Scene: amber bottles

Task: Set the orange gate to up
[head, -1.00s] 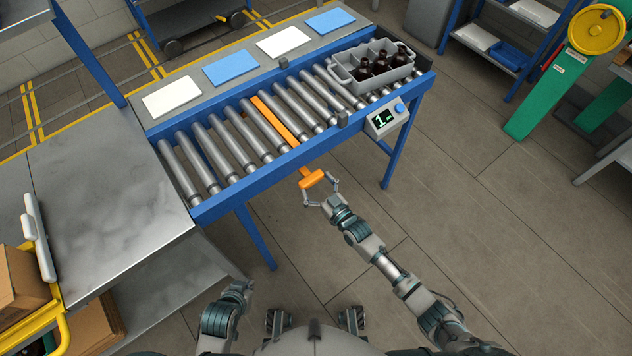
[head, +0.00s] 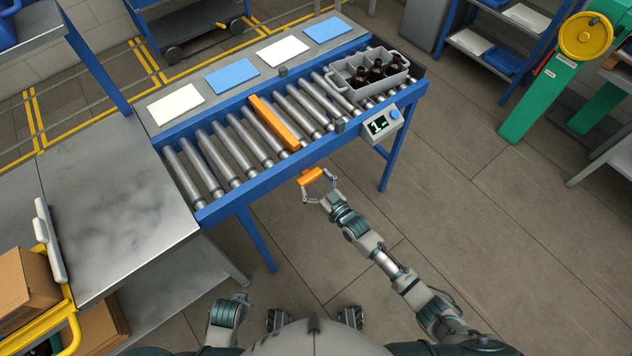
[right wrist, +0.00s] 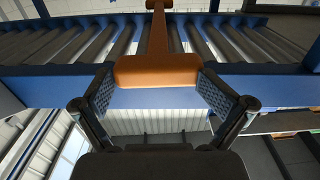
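The orange gate (head: 273,123) spans the roller conveyor (head: 253,142) and stands up above the rollers as a raised bar. Its orange handle (head: 310,176) sticks out from the conveyor's near side. My right gripper (head: 319,189) is at that handle, with one finger at each end. In the right wrist view, the handle (right wrist: 157,71) lies between the two finger pads, which appear to touch its ends. An orange stem runs from it toward the rollers. My left gripper (head: 238,300) is low in the head view, away from the conveyor; its fingers are too small to judge.
A grey crate (head: 341,74) with several amber bottles (head: 377,72) stands at the conveyor's right end. A small display box (head: 381,124) is on the near rail. White and blue plates lie along the far ledge. A metal table (head: 120,225) adjoins on the left.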

